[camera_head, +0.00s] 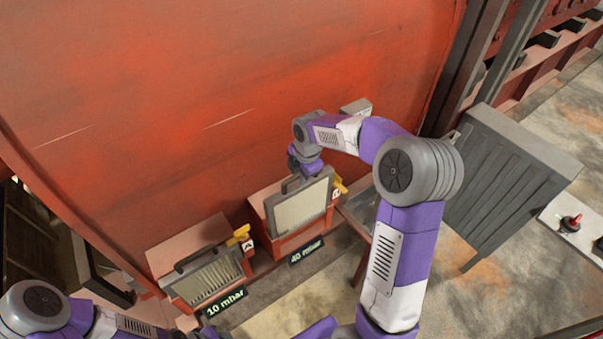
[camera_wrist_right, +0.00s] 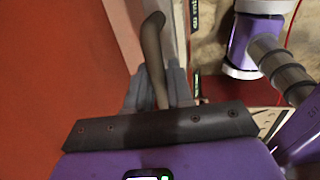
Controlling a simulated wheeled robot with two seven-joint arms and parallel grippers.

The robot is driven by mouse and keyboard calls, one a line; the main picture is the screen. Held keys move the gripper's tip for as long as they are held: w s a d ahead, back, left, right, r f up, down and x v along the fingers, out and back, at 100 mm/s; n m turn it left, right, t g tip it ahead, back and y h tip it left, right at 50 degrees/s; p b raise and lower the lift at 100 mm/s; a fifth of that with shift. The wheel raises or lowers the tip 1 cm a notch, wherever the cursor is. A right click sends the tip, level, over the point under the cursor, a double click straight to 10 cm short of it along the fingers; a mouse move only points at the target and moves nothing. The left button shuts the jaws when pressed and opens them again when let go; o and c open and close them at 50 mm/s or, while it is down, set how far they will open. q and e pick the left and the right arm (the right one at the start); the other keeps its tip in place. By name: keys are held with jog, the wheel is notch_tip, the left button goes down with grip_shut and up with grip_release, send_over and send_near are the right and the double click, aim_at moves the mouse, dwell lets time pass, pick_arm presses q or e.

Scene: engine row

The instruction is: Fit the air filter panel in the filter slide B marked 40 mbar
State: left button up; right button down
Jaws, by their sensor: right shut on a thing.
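My right gripper (camera_head: 297,178) is shut on the dark handle of the air filter panel (camera_head: 300,208), a pale pleated panel in a grey frame. In the right wrist view the curved handle (camera_wrist_right: 153,55) passes between the grey fingers (camera_wrist_right: 155,88). The panel stands nearly upright at the red filter slide (camera_head: 294,242) with the "40 mbar" label (camera_head: 306,251). Its lower edge is at the slide's front; I cannot tell how deep it sits. My left arm shows at the lower left, but its gripper is out of view.
To the left, a second slide with the "10 mbar" label (camera_head: 225,301) holds another pleated panel (camera_head: 208,278). Yellow latches (camera_head: 239,235) stand beside the slides. The large red engine casing (camera_head: 220,90) rises close behind. A grey ribbed panel (camera_head: 505,175) stands at the right.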

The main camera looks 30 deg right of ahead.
jog(key=shift+f+b, duration=3.5)
jog(key=shift+f, duration=1.65)
jog(key=c, duration=0.9)
grip_release()
jog(key=shift+r, duration=0.1)
notch_tip(320, 180, up, 7)
send_over(301, 196)
jog(key=d, duration=0.1)
jog(key=shift+r+p, duration=0.2)
jog(key=shift+p, duration=0.15)
